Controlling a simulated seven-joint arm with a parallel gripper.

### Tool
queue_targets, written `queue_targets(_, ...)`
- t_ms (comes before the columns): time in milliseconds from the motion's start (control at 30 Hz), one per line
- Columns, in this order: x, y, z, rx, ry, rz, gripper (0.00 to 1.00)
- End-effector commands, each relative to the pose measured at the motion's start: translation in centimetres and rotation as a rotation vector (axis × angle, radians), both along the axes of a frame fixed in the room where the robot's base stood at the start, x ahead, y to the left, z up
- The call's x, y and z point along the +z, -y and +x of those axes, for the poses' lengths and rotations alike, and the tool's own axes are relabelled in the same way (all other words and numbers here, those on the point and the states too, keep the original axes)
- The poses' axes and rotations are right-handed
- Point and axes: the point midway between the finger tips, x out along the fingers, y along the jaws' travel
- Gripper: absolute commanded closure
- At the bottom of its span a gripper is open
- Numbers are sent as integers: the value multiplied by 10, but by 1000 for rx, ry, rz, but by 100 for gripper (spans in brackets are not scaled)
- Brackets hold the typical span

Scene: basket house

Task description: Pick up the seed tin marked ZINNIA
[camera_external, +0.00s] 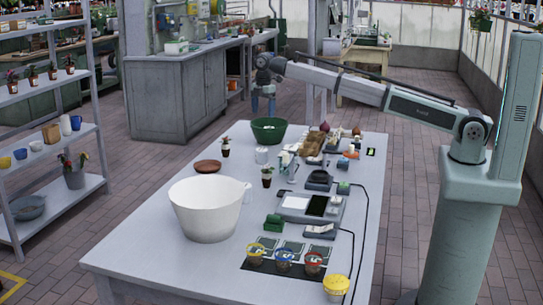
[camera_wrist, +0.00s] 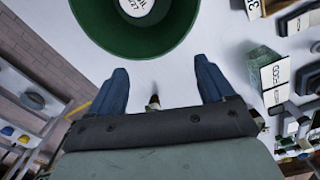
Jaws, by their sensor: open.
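My gripper (camera_external: 264,100) hangs above the far part of the table, just over the green bowl in the outside view. In the wrist view my gripper (camera_wrist: 161,80) is open, its two blue-grey fingers apart with nothing held. The green bowl (camera_external: 268,139) shows at the top of the wrist view (camera_wrist: 92,22). Inside it lies a pale round thing with a printed white label (camera_wrist: 134,7), cut off by the picture edge. That lettering is too partial to read, so I cannot tell if it is the ZINNIA tin. No readable ZINNIA mark shows.
A large white bowl (camera_external: 208,212) stands at the table's near left. Small pots with yellow (camera_external: 255,254), blue (camera_external: 284,262) and red (camera_external: 313,264) rims stand near the front. A greenish box (camera_wrist: 262,62) lies right of my fingers. Trays and small goods crowd the right side.

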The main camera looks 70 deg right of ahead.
Motion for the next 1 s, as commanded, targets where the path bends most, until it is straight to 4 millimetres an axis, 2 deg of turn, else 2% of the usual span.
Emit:
queue_targets(33, 1, -28, -2, 33, 2, 0, 18)
queue_targets(200, 5, -101, -17, 119, 10, 18, 18)
queue_targets(300, 6, -132, -29, 158, 13, 39, 18)
queue_targets(367, 6, -146, -38, 175, 14, 60, 18)
queue_targets(433, 5, -149, -48, 181, 14, 93, 18)
queue_targets(567, -1, -155, -48, 188, 12, 122, 18)
queue_targets(1000, -68, -163, -47, 189, 10, 122, 18)
